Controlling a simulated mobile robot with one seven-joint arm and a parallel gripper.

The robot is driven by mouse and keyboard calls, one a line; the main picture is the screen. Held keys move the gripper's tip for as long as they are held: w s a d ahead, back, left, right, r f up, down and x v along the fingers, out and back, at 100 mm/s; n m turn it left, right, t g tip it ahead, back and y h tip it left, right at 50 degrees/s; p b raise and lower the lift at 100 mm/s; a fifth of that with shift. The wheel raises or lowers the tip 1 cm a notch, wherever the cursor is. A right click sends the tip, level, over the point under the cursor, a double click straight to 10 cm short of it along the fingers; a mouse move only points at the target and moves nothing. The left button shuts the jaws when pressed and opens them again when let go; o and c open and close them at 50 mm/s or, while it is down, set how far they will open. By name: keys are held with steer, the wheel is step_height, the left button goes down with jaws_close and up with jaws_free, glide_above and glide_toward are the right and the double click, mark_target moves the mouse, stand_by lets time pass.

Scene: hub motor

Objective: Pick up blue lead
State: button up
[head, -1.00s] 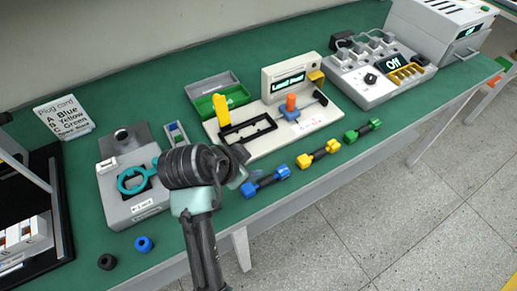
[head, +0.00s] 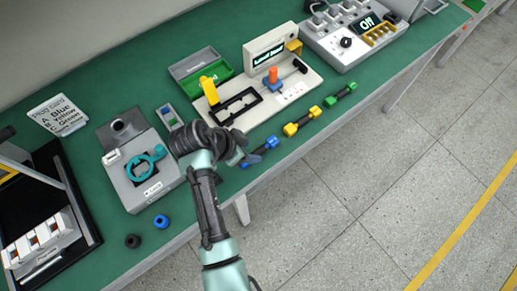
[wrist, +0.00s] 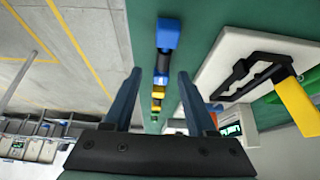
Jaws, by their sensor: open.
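The blue lead (head: 264,148), a short dark cable with a blue plug at each end, lies on the green bench near its front edge. My gripper (head: 240,158) is open and empty at the lead's left end in the head view. In the wrist view the blue lead (wrist: 168,34) runs down the middle, its lower blue end showing between my spread fingers (wrist: 160,74). I cannot tell how high the fingers are above it. My gripper partly hides the left plug in the head view.
A yellow lead (head: 303,122) and a green lead (head: 341,94) lie in line beyond it. The pale test fixture (head: 236,119) stands behind. A grey motor box (head: 143,191) is to the left. A plug card (head: 60,114) stands at the back left.

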mark_target(258, 151)
steer(key=shift+a+x, duration=0.1)
steer(key=shift+x, duration=1.3)
steer(key=shift+a+x, duration=0.15)
steer(key=shift+x, duration=1.3)
steer(key=shift+w, duration=0.15)
jaws_close()
